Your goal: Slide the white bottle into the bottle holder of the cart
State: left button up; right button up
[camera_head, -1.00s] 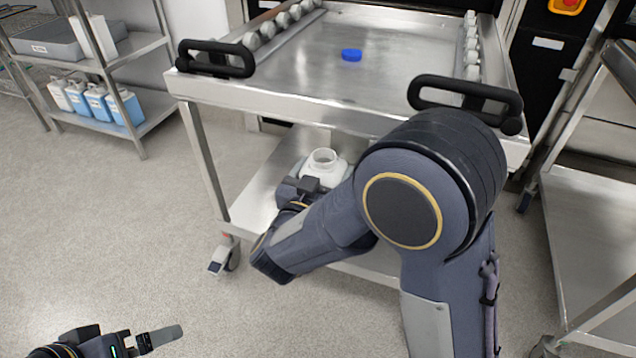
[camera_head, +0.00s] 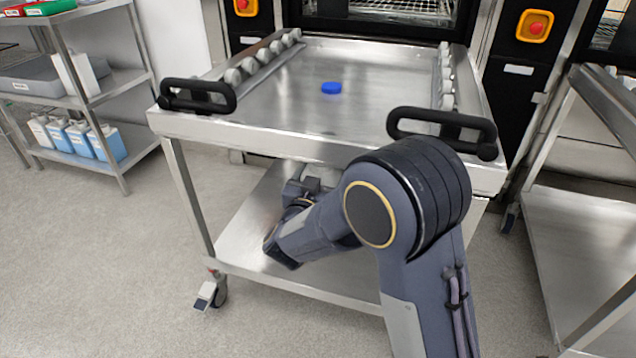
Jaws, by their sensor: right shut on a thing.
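The cart (camera_head: 185,125) stands in front of me, with a steel top, two black handles and a lower shelf (camera_head: 240,235). The white bottle (camera_head: 322,174) is between top and lower shelf. Only a small part of it shows below the front edge of the top; its neck is hidden. My right arm reaches in under the top from the right, and its gripper (camera_head: 303,188) is shut on the bottle, largely covered by my own arm. I cannot make out the bottle holder. My left gripper is out of view.
A blue cap (camera_head: 331,88) lies on the cart top between two rows of rollers. A rack (camera_head: 95,100) with several blue-and-white bottles is at left. Another steel cart (camera_head: 585,230) is close at right. Floor to the left is clear.

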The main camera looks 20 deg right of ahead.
jog(key=shift+x, duration=2.3)
jog(key=shift+p, duration=0.6)
jog(key=shift+f, duration=0.2)
jog(key=shift+f+b, duration=0.4)
jog(key=shift+f, duration=0.1)
jog(key=o, duration=1)
jog(key=shift+o, duration=0.2)
